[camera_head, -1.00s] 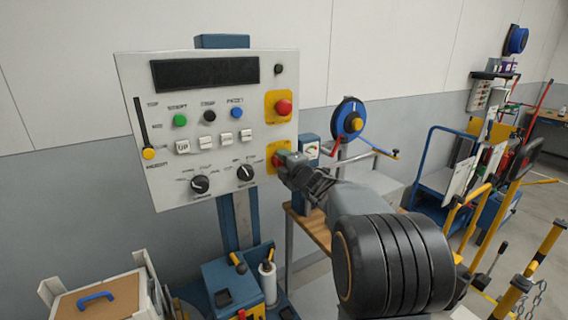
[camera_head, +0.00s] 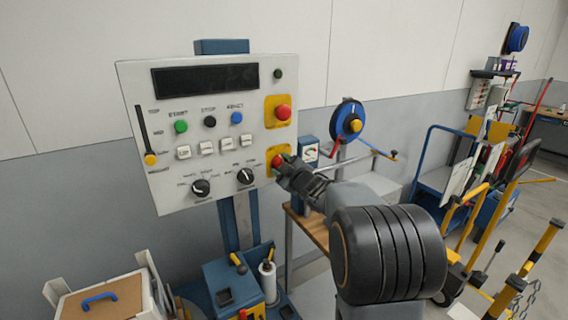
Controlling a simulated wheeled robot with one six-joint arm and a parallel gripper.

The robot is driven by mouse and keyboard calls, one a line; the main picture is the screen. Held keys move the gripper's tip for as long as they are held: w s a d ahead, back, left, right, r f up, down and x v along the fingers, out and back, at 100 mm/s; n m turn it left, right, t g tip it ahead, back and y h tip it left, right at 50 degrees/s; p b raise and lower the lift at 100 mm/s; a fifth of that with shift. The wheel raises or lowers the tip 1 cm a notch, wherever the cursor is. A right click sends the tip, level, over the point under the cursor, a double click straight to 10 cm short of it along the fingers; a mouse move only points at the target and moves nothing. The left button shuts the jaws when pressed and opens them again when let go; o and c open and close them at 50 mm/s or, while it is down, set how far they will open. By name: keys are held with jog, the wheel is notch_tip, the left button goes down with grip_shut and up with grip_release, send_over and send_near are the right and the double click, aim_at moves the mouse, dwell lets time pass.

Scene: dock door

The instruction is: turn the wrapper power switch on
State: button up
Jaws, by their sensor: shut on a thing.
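The white control panel (camera_head: 148,95) stands upright on a blue post. My gripper (camera_head: 284,168) is at the panel's lower right, at the red power switch (camera_head: 277,160) on its yellow plate (camera_head: 280,150). The jaws are shut on the switch, and they hide part of it and of the plate. The switch's exact position cannot be read behind the jaws. Above it, a red mushroom button (camera_head: 283,112) on a separate yellow plate is clear of my gripper.
The panel also has a dark display (camera_head: 205,79), coloured buttons, white keys, two black knobs (camera_head: 245,176) and a slider (camera_head: 150,159). A blue reel (camera_head: 347,118) with a crank stands right of the panel, behind my arm.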

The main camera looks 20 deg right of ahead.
jog(key=m+p, duration=0.4)
jog(key=m, duration=0.5)
jog(key=shift+r, duration=0.1)
jog(key=shift+m, duration=0.3)
dwell(0.4)
jog(key=o, duration=0.9)
jog(key=s, duration=0.4)
jog(key=s+d+b, duration=0.1)
jog(key=s, duration=0.4)
jog(key=s+b, duration=0.1)
jog(key=s, duration=0.3)
jog(key=shift+s+d, duration=0.25)
jog(key=shift+s, duration=0.15)
